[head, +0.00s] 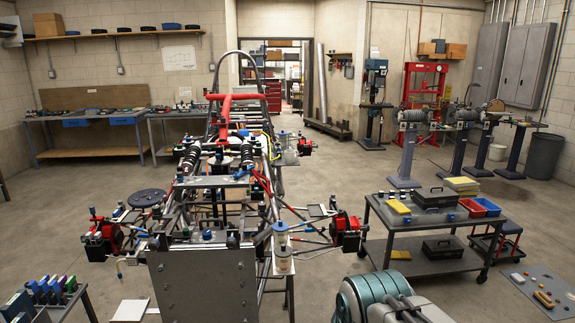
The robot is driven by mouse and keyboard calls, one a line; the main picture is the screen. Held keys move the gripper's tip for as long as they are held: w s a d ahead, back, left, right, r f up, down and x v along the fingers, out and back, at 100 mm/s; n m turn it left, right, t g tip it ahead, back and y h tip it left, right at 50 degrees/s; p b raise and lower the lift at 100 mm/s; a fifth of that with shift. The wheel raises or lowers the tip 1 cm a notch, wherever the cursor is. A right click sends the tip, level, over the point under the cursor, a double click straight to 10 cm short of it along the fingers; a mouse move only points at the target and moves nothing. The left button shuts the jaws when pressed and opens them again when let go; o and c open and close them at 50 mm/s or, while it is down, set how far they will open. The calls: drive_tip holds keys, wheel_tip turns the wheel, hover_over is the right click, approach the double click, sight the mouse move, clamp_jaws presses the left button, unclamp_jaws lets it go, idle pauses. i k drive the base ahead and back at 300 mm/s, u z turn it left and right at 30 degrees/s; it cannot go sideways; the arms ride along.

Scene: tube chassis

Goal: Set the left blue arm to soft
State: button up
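The tube chassis (222,180) stands in the middle of the head view, with a grey plate (208,285) at its near end. Small blue parts show on it, including a blue piece (207,235) above the plate and others near the left corner. They are too small to tell which is the left blue arm or how it is set. My arm shows at the bottom right as teal and grey links. My gripper is not in view.
A grey cart (420,235) with a black case, yellow blocks and red and blue bins stands to the right. A low rack (48,300) of coloured items is at bottom left. Workbenches (85,125) line the left wall.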

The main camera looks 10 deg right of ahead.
sight(246, 169)
drive_tip(key=z, duration=0.1)
drive_tip(key=i, duration=1.65)
